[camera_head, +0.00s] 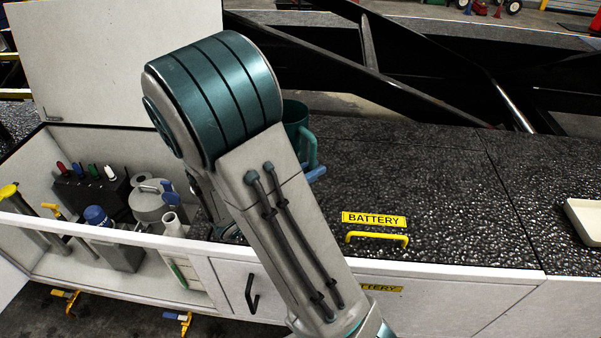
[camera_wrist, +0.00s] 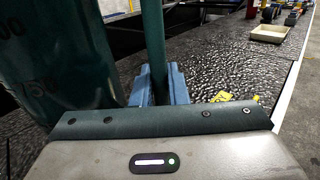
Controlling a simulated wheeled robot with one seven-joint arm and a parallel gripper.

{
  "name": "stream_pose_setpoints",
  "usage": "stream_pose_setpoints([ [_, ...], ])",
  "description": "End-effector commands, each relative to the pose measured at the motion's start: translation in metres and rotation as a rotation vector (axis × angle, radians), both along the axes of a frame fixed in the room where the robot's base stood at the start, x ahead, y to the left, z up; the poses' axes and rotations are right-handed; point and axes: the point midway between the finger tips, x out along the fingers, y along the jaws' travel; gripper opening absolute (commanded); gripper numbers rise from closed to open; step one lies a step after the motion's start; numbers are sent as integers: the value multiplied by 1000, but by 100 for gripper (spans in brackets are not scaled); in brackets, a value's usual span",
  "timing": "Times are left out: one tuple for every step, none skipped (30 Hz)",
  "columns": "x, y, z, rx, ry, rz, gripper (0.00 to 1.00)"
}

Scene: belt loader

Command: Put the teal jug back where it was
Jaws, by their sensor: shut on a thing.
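The teal jug (camera_head: 297,112) is partly hidden behind my arm in the head view; part of its body and its handle show, above the speckled black top. One blue fingertip of my gripper (camera_head: 317,173) shows beside the handle in the head view. The jug's base is hidden, so I cannot tell whether it touches the top.
An open compartment (camera_head: 60,228) at left holds a valve block, a grey canister and other parts; its white lid (camera_head: 100,60) stands raised. A yellow handle (camera_head: 376,237) lies by the BATTERY label (camera_head: 373,219). A pale tray (camera_head: 583,222) sits at right. The black top between is clear.

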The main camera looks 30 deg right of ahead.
Motion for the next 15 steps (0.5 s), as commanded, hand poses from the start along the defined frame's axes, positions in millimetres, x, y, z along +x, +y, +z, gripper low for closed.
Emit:
stream_pose_setpoints([
  [10, -3, -8, -3, 0, -2, 0],
  [15, -5, -11, -3, 1, -2, 0],
  [23, -7, -16, -3, 0, -3, 0],
  [28, -8, -19, -3, 0, -3, 0],
  [34, -10, -23, -3, 0, -2, 0],
  [42, -12, -27, -2, 0, -2, 0],
  [47, -13, -30, -3, 0, -2, 0],
  [52, -14, -33, -3, -1, -1, 0],
  [57, -16, -37, -2, 0, -1, 0],
  [62, -17, -39, -2, -1, -1, 0],
  [65, -18, -41, -1, 0, -1, 0],
  [69, -19, -44, -1, -1, -1, 0],
  [71, -20, -45, -1, -2, -1, 0],
  [73, -20, -46, -1, -1, 0, 0],
  [74, -20, -47, -1, -1, 0, 0],
])
